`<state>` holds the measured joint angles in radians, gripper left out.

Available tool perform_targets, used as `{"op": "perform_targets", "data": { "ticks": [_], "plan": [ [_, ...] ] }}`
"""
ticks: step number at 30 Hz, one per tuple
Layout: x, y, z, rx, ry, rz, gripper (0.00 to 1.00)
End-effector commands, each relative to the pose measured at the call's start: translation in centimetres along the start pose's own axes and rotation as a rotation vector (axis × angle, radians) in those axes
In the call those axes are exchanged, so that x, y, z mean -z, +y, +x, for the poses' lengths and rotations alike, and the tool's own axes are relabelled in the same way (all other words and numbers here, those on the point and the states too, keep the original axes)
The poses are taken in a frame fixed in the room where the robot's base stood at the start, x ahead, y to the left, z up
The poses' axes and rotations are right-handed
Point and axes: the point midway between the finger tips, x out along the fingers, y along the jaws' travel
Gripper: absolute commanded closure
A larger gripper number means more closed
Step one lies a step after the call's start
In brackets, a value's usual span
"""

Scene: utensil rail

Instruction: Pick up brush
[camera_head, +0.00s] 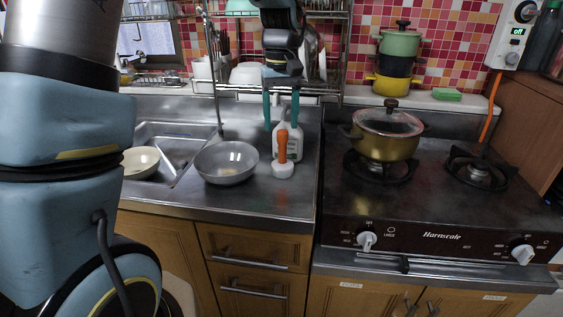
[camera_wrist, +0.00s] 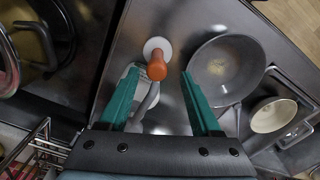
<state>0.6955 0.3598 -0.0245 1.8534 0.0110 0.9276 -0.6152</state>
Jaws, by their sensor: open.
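The brush (camera_head: 283,150) stands on the steel counter, with an orange handle pointing up and a white base. In the wrist view the brush (camera_wrist: 157,65) is seen from above, just beyond the fingertips and between their lines. My gripper (camera_head: 282,122) hangs above the counter with its two green fingers pointing down. In the wrist view my gripper (camera_wrist: 160,74) is open, with nothing between the fingertips. A white bottle (camera_head: 293,138) stands right behind the brush, partly hidden by it and by the fingers.
A grey bowl (camera_head: 226,163) sits left of the brush, near the sink (camera_head: 184,172) that holds a cream bowl (camera_head: 141,161). The stove (camera_head: 440,200) with a gold pot (camera_head: 385,145) is on the right. A wire dish rack (camera_head: 329,88) hangs behind my gripper. The counter in front of the brush is clear.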

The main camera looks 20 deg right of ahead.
Motion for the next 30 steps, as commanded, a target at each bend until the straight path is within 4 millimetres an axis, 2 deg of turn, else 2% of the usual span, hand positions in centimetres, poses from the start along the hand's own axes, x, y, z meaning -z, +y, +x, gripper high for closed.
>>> {"op": "perform_targets", "data": {
  "ticks": [10,19,30],
  "plan": [
    [0.3,0.3,4.4,0.002,-0.003,-0.001,0.35],
    [0.3,0.3,5.1,0.001,-0.001,-0.001,0.35],
    [0.3,0.4,5.0,0.0,-0.001,0.0,0.76]
  ]
}}
